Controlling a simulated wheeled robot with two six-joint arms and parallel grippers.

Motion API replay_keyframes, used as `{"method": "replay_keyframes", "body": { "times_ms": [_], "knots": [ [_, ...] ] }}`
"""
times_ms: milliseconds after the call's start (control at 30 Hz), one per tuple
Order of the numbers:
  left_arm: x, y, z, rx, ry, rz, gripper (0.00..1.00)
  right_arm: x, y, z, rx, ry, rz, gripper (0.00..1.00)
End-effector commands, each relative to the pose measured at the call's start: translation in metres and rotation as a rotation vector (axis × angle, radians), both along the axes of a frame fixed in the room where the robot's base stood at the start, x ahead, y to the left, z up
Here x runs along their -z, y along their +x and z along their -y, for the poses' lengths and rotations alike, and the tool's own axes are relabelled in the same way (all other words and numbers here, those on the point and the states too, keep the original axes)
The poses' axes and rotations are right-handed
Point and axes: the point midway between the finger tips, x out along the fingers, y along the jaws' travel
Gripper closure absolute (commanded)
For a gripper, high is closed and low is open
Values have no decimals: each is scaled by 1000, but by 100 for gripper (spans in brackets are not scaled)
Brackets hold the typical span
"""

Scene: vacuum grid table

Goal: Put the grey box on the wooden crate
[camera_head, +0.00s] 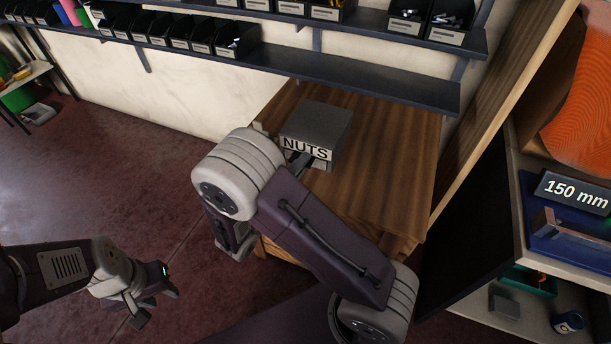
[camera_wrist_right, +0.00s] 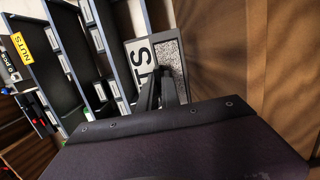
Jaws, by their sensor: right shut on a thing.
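The grey box (camera_head: 321,122), labelled NUTS, is at the back left of the wooden crate's top (camera_head: 385,160). It looks upright and level, but I cannot tell whether its underside touches the wood. My right gripper (camera_head: 308,161) is shut on the front side of the box, partly hidden by my right arm. In the right wrist view the fingers (camera_wrist_right: 163,88) meet the box (camera_wrist_right: 171,56) beside its white label. My left gripper (camera_head: 156,304) is open and empty, low over the floor at the lower left.
A dark shelf (camera_head: 350,82) with black bins (camera_head: 170,28) runs along the wall behind and above the crate. At right stand a slanted wooden post (camera_head: 500,110) and a unit with a blue tray (camera_head: 560,250). Red floor (camera_head: 110,170) is clear at left.

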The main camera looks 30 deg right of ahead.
Motion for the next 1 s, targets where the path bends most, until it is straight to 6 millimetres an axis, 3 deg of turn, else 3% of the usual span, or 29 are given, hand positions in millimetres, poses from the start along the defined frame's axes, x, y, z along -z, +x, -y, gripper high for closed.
{"method": "replay_keyframes", "body": {
  "times_ms": [267,533,867,967,1000],
  "knots": [
    [6,0,0,0,0,0,64,9,11,10,-2,-2,2,100],
    [28,0,0,0,0,0,64,50,11,10,-1,-3,1,100],
    [29,0,0,0,0,0,64,51,11,10,-1,-2,2,100],
    [28,0,0,0,0,0,64,51,11,10,-1,0,0,73],
    [28,0,0,0,0,0,64,51,11,10,-1,0,0,71]
  ]
}}
